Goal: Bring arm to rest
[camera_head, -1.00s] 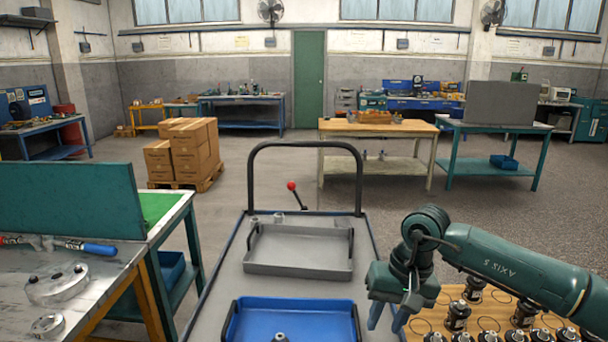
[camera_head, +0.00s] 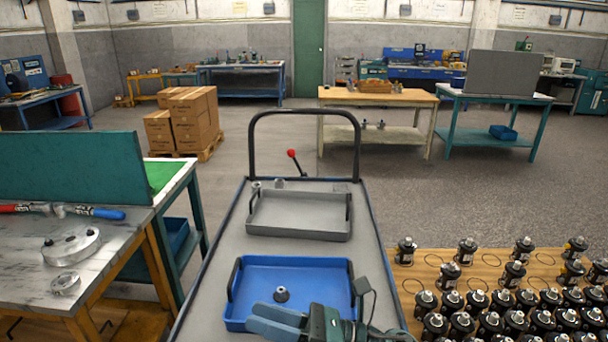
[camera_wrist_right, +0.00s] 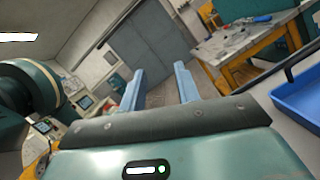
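My right gripper (camera_head: 268,322) is low at the bottom middle of the head view, at the near edge of the blue tray (camera_head: 236,312), with its blue fingers pointing left. In the right wrist view my right gripper (camera_wrist_right: 160,88) has its two fingers apart with nothing between them. My left gripper is in neither view.
The trolley (camera_head: 222,240) also carries an empty grey tray (camera_head: 300,232). Several black motor parts stand on a wooden surface (camera_head: 425,262) at right.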

